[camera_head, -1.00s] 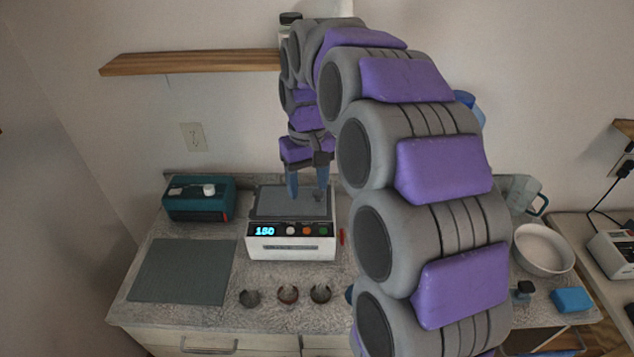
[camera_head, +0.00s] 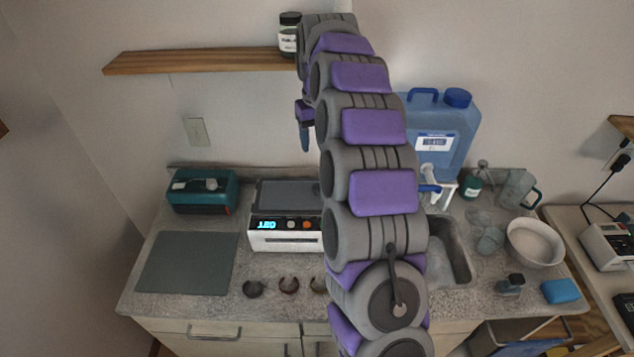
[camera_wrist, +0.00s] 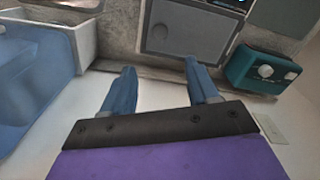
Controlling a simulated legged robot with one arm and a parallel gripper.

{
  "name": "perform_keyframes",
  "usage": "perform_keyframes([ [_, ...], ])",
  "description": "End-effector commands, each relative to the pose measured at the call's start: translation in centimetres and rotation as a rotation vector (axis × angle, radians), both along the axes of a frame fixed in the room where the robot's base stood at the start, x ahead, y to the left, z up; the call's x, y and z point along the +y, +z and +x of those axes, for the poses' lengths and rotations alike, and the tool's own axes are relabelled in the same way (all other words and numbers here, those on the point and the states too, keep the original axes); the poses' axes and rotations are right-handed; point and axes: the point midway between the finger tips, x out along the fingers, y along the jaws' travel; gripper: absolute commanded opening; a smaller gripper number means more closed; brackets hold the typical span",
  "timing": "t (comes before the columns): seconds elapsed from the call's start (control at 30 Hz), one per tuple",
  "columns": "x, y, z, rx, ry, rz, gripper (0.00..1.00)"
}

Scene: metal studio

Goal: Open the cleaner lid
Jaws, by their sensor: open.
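The cleaner (camera_head: 285,240) is a white box with a lit display and buttons on its front, standing on the counter. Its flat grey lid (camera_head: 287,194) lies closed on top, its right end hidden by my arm. In the wrist view the lid (camera_wrist: 192,32) shows beyond the fingertips, with a round knob on it. My gripper (camera_head: 305,140) is above and behind the lid, near the wall. Its two blue fingers (camera_wrist: 160,78) are spread apart with nothing between them, and they do not touch the lid.
A teal device (camera_head: 202,192) stands left of the cleaner, with a grey mat (camera_head: 187,262) in front. A blue jug (camera_head: 440,130) is to the right, by the sink (camera_head: 455,255). A wooden shelf (camera_head: 200,60) is on the wall.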

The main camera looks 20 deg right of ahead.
Motion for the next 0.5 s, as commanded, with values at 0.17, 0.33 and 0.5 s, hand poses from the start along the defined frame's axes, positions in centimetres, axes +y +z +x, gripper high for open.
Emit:
perform_keyframes([
  [0.17,0.1,-3.4,-0.1,0.004,0.001,0.002,0.6],
  [0.33,0.1,-6.8,-0.1,0.005,0.0,0.003,0.6],
  [0.5,0.1,-10.3,-0.2,0.006,0.001,0.002,0.6],
])
